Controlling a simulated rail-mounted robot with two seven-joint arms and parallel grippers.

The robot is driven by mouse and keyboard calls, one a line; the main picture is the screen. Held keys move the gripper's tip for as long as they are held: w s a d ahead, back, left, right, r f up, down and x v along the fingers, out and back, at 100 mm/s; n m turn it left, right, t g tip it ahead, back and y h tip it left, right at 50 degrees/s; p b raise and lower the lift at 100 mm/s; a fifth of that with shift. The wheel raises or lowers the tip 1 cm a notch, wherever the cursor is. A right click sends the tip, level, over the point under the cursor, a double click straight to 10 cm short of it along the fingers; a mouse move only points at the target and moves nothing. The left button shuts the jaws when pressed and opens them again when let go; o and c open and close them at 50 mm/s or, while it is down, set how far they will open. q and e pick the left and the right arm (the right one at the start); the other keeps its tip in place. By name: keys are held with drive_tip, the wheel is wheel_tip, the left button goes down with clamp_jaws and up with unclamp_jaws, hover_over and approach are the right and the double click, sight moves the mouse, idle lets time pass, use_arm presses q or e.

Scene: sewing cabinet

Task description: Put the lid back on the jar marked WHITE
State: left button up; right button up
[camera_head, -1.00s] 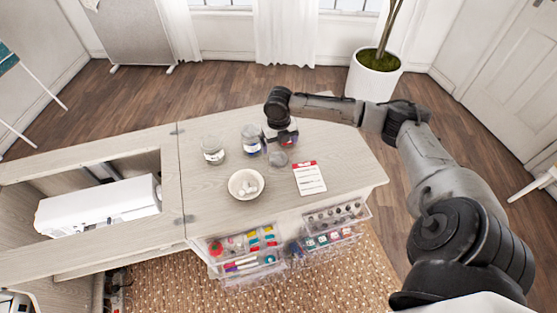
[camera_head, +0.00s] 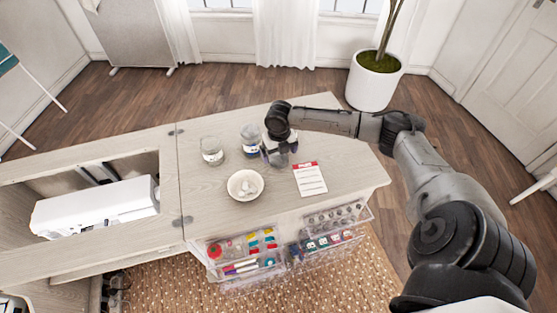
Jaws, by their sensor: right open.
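Two clear glass jars stand upright on the cabinet top. The left jar (camera_head: 212,152) has a pale label, and the right jar (camera_head: 250,141) has a blue band and something dark inside. I cannot read either label at this size. My right gripper (camera_head: 279,158) is open and low over the tabletop, just right of the right jar, pointing down. A greyish round lid lies at that spot, now mostly hidden by the gripper. I cannot tell whether the fingers touch it. My left gripper is out of view.
A white bowl (camera_head: 245,185) with pale pieces stands in front of the jars. A red-topped card (camera_head: 310,179) lies to the right. Clear drawers (camera_head: 245,252) with sewing supplies stick out below the front edge. A white sewing machine (camera_head: 95,205) sits in the left recess.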

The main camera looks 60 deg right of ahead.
sight(279, 160)
wheel_tip(279, 160, down, 3)
drive_tip(key=shift+s+f+b, duration=0.1)
drive_tip(key=shift+f+b, duration=0.1)
drive_tip(key=shift+b, duration=0.2)
drive_tip(key=shift+c, duration=1.4)
drive_tip(key=c, duration=0.7)
drive_tip(key=shift+r, duration=0.15)
